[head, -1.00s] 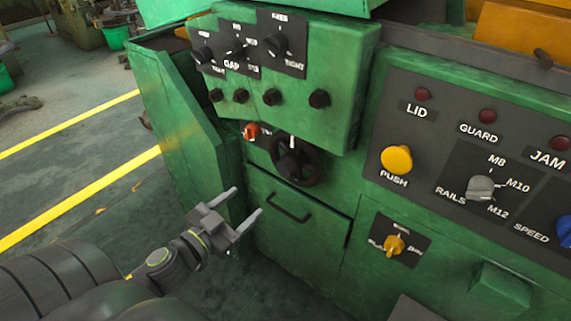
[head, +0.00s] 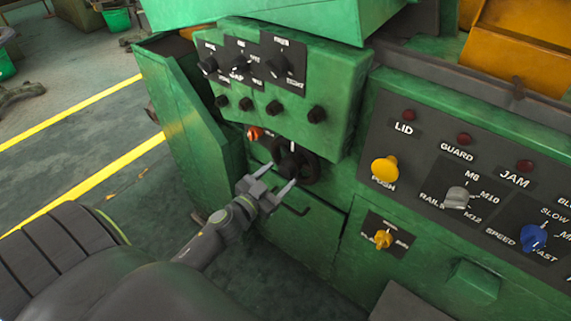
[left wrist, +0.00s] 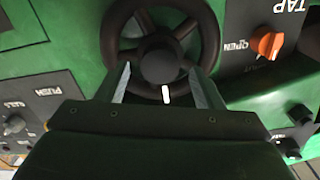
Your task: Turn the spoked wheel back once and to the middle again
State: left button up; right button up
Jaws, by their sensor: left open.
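The black spoked wheel (head: 308,165) sits on the green machine front, below the overhanging control box. In the left wrist view the wheel (left wrist: 117,38) fills the top middle, with its round hub and a white mark on the rim at the lower side of the picture. My left gripper (head: 282,180) is open and empty, just in front of the wheel. In the left wrist view its two fingers (left wrist: 160,85) stand either side of the hub and overlap the rim; whether they touch it I cannot tell. My right gripper is not in view.
An orange tap knob (head: 255,133) is close to the wheel's upper left. The control box (head: 295,130) with several black knobs overhangs it. A panel with a yellow push button (head: 385,169) is on the right.

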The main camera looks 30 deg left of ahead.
aim_at(284, 172)
pick_arm(q)
jog(key=shift+w+d, duration=0.15)
jog(key=shift+w, duration=1.7)
jog(key=shift+c, duration=0.4)
grip_shut()
